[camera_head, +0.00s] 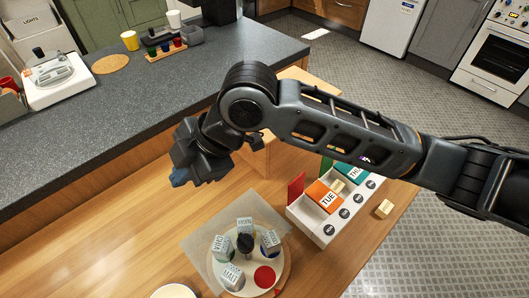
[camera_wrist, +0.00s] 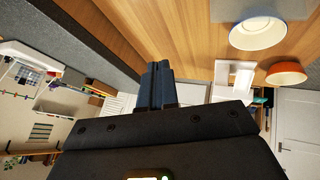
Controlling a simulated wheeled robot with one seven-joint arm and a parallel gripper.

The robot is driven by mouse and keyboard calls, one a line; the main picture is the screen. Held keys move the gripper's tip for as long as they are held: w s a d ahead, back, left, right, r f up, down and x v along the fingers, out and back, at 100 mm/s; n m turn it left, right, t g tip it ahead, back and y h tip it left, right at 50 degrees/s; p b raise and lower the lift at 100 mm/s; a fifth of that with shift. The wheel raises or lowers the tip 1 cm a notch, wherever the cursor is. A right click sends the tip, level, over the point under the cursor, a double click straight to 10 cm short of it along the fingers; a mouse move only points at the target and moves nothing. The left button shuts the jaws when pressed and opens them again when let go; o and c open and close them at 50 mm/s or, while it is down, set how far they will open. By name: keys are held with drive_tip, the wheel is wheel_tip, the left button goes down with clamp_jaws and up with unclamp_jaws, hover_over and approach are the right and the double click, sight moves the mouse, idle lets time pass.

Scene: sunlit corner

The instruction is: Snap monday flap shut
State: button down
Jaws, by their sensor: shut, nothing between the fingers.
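The white day box (camera_head: 318,232) stands on the wooden table at the right, partly hidden behind my arm. A red flap (camera_head: 297,187) stands raised at its left end, beside the orange TUE flap (camera_head: 324,196), which lies flat; no lettering shows on the red one, so its day cannot be read. A teal flap (camera_head: 350,173) marked THU also lies flat, partly covered by my arm. My gripper (camera_head: 180,177) is shut and empty, up and left of the box and apart from it. Its closed fingers also show in the wrist view (camera_wrist: 160,85).
A round tray (camera_head: 283,277) with several labelled tins sits in front of the box. One wooden block (camera_head: 384,208) lies right of the box, another (camera_head: 338,186) on it. A grey counter (camera_head: 130,115) borders the table. Bare table lies at the left.

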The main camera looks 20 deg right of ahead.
drive_tip(key=d+f+g+h, duration=0.1)
drive_tip(key=d+f+h, duration=0.3)
drive_tip(key=d, duration=0.6)
drive_tip(key=n+g+h, duration=0.1)
drive_tip(key=g+h, duration=0.1)
drive_tip(key=h, duration=0.1)
approach(296, 189)
drive_tip(key=w+f, duration=0.1)
drive_tip(key=w, duration=0.2)
wheel_tip(296, 189, down, 6)
drive_tip(key=b, duration=0.3)
drive_tip(key=shift+s+a+f, duration=0.25)
drive_tip(key=shift+a, duration=0.05)
drive_tip(key=shift+s, duration=0.1)
